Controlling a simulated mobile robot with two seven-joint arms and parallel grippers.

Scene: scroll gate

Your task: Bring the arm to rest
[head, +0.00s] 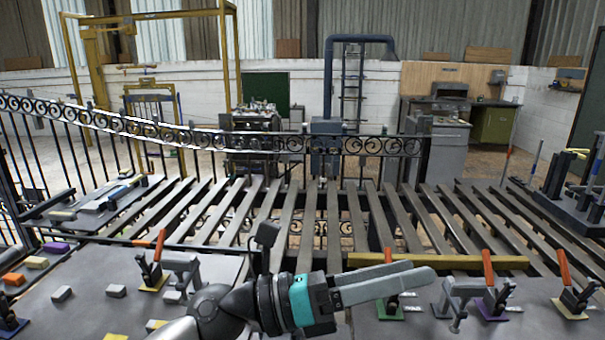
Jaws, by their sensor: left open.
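My left gripper (422,270) is at the lower middle of the head view, on an arm that comes in from the bottom left. It has a teal band and two long grey fingers pointing right. The fingers look close together from this angle, but they are open and I see nothing between them. The gripper shows in front of the slatted bench and the right plate, hiding parts of both; its height above them is hard to tell. My right gripper is not in view.
The left plate (215,268) carries small blocks and an orange-handled toggle clamp (150,265). The right plate (545,318) holds several clamps, including one orange-handled clamp (573,292). A yellow bar (480,262) lies behind them. A black scroll gate (200,138) stands beyond the slats (325,215).

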